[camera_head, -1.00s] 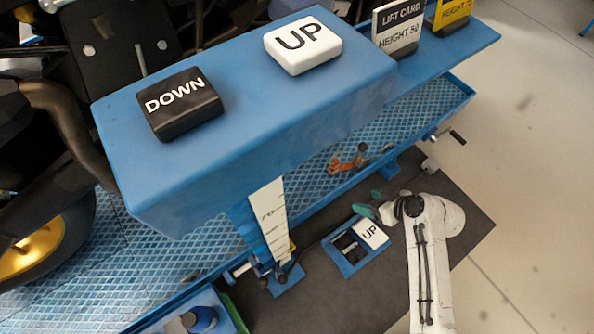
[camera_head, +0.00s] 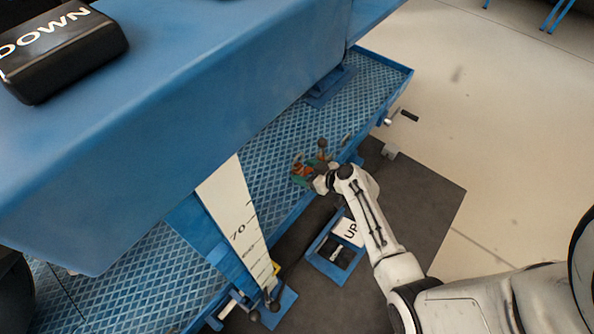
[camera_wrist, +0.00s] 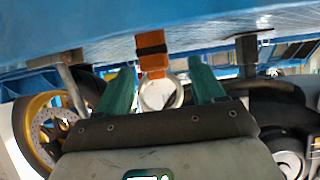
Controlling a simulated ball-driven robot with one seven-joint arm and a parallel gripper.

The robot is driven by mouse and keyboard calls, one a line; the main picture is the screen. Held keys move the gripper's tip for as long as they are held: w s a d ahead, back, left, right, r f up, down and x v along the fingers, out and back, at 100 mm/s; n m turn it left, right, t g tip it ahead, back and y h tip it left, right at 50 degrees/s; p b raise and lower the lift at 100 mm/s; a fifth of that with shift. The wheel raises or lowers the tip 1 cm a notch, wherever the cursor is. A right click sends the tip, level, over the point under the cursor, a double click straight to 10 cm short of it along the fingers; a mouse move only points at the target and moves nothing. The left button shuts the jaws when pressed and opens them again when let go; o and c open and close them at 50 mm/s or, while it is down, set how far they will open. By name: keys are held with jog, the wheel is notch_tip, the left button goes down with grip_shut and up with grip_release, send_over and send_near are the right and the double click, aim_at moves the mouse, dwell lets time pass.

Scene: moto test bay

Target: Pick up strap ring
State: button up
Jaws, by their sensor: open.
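The strap ring (camera_wrist: 161,93) is a pale round ring in the wrist view. It is at the end of an orange strap (camera_wrist: 153,66) with a black band, running from the blue edge above. My gripper (camera_wrist: 160,68) has green fingers, open, one on each side of the strap and ring. A gap shows on both sides, and I cannot tell the depth between fingertips and ring. In the head view the orange strap (camera_head: 303,168) is small at the lift platform, with my gripper (camera_head: 308,180) right at it. The ring cannot be made out there.
The blue ridged platform (camera_head: 270,150) lies beneath a large blue raised block (camera_head: 200,90). A white height scale (camera_head: 236,205) stands left of my arm. A blue pedal box with a white UP pedal (camera_head: 348,231) is on the dark mat.

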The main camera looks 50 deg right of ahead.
aim_at(302, 170)
jog(key=x, duration=0.2)
jog(key=b+x, duration=0.1)
jog(key=shift+w+d+f, duration=0.2)
jog(key=shift+d+f, duration=0.15)
jog(key=shift+f, duration=0.05)
jog(key=shift+w+f, duration=0.2)
jog(key=shift+w, duration=0.2)
jog(key=shift+c, duration=0.4)
jog(key=c, duration=1.1)
